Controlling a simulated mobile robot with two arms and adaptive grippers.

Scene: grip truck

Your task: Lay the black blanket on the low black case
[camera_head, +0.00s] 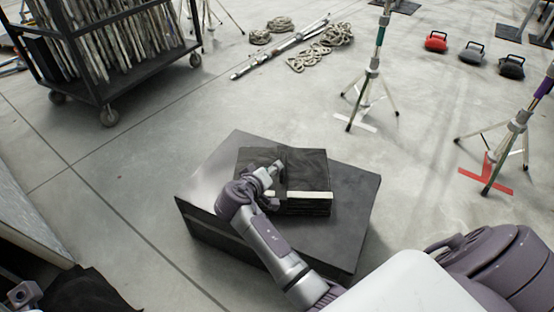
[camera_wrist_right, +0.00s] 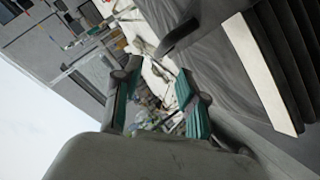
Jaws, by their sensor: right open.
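The black blanket (camera_head: 296,165) lies folded in a layered stack on top of the low black case (camera_head: 225,165). A pale strip runs along its near edge. The blanket also shows in the right wrist view (camera_wrist_right: 225,65), its folded layers and pale strip at the right. My right gripper (camera_head: 274,181) is at the blanket's left side, above the case. In the wrist view, its two teal-padded fingers (camera_wrist_right: 157,88) are apart with nothing between them. The blanket lies beside the fingers; whether they touch it, I cannot tell. My left gripper cannot be made out.
Dark cloth (camera_head: 92,291) and a grey metal part (camera_head: 22,294) show at the lower left. A wheeled rack (camera_head: 150,75) stands at the upper left. Tripod stands (camera_head: 371,85), ropes (camera_head: 322,52) and weights (camera_head: 436,41) are farther back. The floor around the case is mostly clear.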

